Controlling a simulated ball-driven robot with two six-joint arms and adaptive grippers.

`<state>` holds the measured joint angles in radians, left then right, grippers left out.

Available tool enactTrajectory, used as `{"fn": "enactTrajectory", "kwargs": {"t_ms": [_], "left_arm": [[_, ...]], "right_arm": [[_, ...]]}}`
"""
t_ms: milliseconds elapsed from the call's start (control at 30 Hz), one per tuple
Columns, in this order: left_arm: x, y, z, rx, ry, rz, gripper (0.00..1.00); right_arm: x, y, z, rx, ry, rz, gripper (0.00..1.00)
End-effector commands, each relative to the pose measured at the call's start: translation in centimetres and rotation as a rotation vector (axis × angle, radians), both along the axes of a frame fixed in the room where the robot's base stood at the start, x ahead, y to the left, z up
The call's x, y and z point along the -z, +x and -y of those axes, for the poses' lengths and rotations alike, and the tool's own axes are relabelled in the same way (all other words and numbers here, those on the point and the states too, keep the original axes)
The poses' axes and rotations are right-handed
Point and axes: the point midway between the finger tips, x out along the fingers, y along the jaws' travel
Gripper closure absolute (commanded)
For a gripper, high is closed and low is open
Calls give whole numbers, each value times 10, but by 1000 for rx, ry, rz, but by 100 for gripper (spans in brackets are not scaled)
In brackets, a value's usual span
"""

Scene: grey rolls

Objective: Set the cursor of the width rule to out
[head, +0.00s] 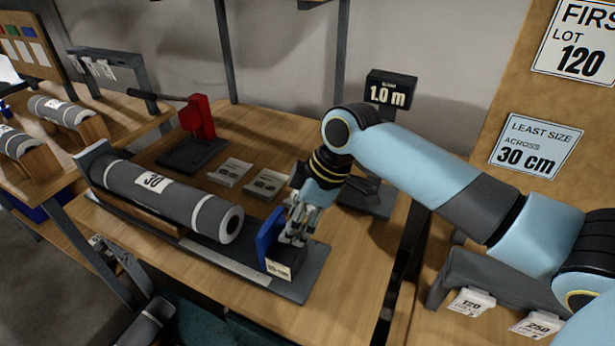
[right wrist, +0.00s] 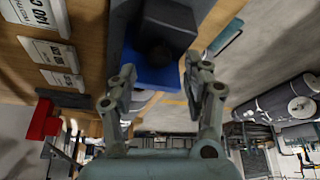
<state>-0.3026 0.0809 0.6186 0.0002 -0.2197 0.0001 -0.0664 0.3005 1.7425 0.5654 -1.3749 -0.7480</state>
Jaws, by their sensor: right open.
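The width rule (head: 225,258) is a long dark bed with a pale scale strip along its front, on the wooden bench. A grey roll (head: 195,205) labelled 30 lies on it. The cursor (head: 268,238) is a blue plate with a dark, labelled block, near the rule's right end, a little apart from the roll's end. My right gripper (head: 293,236) points down at the cursor's block, its fingers open. In the right wrist view the blue cursor plate (right wrist: 152,76) shows between and beyond the spread fingers; I cannot tell whether they touch it. My left gripper is out of view.
A red lever device (head: 196,117) stands behind the roll. Two cards (head: 250,177) lie on the bench between. A 1.0 m display (head: 391,90) stands behind my right arm. Grey rolls on wooden cradles (head: 60,112) lie at left. A rail with tags (head: 490,290) is at right.

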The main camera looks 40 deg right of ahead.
Motion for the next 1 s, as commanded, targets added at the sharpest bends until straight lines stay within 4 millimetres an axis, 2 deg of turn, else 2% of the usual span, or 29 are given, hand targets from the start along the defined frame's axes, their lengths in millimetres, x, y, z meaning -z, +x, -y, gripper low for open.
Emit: {"fn": "enactTrajectory", "kwargs": {"t_ms": [200, 400, 567, 1000], "left_arm": [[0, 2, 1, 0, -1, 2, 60], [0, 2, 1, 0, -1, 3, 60], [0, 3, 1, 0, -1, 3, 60], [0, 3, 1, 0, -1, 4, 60]], "right_arm": [[-47, -14, 16, -2, -5, 1, 50], [-74, -22, 23, -1, -3, 0, 50], [-81, -24, 24, 0, 0, -1, 50], [-81, -24, 24, 1, 0, -2, 50]]}}
